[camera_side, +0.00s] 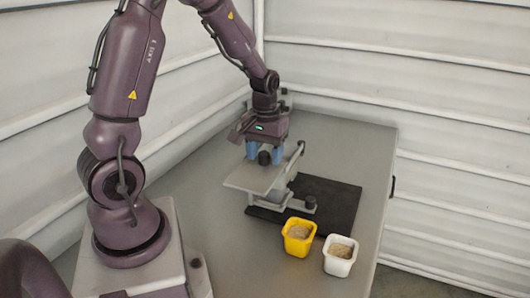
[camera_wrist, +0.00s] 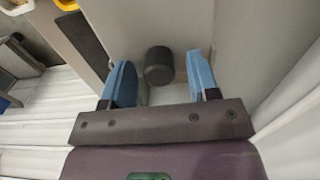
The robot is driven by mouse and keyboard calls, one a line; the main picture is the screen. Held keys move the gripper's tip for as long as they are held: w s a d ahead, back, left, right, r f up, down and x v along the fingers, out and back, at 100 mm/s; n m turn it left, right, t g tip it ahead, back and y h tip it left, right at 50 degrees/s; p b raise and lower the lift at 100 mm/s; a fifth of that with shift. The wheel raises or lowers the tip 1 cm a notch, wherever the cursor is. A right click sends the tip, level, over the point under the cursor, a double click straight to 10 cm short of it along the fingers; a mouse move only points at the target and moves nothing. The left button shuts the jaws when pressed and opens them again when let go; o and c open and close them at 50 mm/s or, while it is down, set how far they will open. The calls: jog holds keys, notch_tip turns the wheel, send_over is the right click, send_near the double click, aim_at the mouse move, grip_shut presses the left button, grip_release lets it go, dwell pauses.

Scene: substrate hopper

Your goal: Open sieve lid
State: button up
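The sieve lid (camera_side: 251,178) is a light grey flat plate on top of the device on the black mat. A dark round knob (camera_wrist: 159,66) stands on the lid; it also shows in the side view (camera_side: 264,158). My gripper (camera_wrist: 160,82) has blue fingers spread apart, one on each side of the knob, with visible gaps to it in the wrist view. In the side view my gripper (camera_side: 264,151) is over the back part of the lid. The lid lies flat over the device, and what is under it is hidden.
A black mat (camera_side: 335,205) lies under the device on the grey table (camera_side: 345,140). A yellow cup (camera_side: 298,237) and a white cup (camera_side: 340,256), both with beige contents, stand at the front right. White slatted walls close off the back.

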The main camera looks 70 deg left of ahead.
aim_at(262, 168)
notch_tip(262, 168, up, 13)
dwell(0.7)
dwell(0.3)
jog(key=s+d+r+m+t, duration=0.2)
jog(key=s+d+m, duration=0.2)
jog(key=d, duration=0.4)
jog(key=s+d+r+m+t, duration=0.2)
jog(key=s+d+m, duration=0.3)
jog(key=d, duration=0.3)
jog(key=shift+s+r+t, duration=0.25)
jog(key=shift+s+t, duration=0.2)
jog(key=shift+t, duration=0.35)
